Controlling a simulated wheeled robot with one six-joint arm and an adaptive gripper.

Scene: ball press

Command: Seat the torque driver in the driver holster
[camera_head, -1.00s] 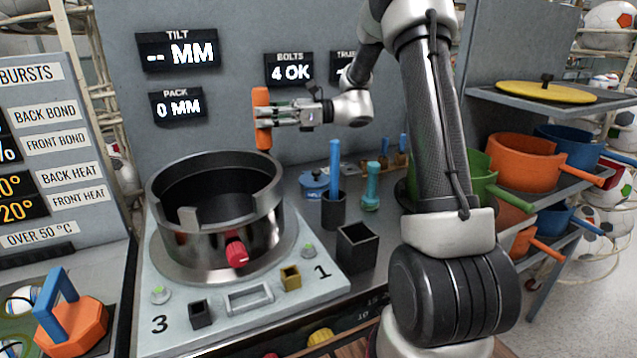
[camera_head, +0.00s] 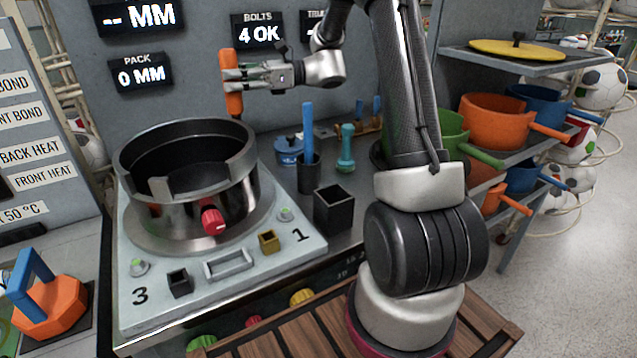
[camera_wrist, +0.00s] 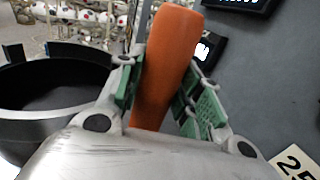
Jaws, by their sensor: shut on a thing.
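The torque driver appears to be the orange-handled tool (camera_head: 233,95), held upright above the bench behind the steel ring. My gripper (camera_head: 240,76) is shut around its handle. In the wrist view the orange handle (camera_wrist: 165,65) sits between the green pads of my gripper (camera_wrist: 160,92). An empty, open-topped black square box (camera_head: 334,210) stands on the bench right of the ring, below and to the right of the driver. It looks like the driver holster, but no label shows. The driver is well apart from it.
The steel ring (camera_head: 190,205) with a red knob (camera_head: 213,221) stands on a pale plate (camera_head: 200,315). A dark cup (camera_head: 309,178) holding a blue rod, a teal tool (camera_head: 346,150) and a blue pot (camera_head: 288,151) stand near the box. Pans (camera_head: 492,122) fill the right shelves.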

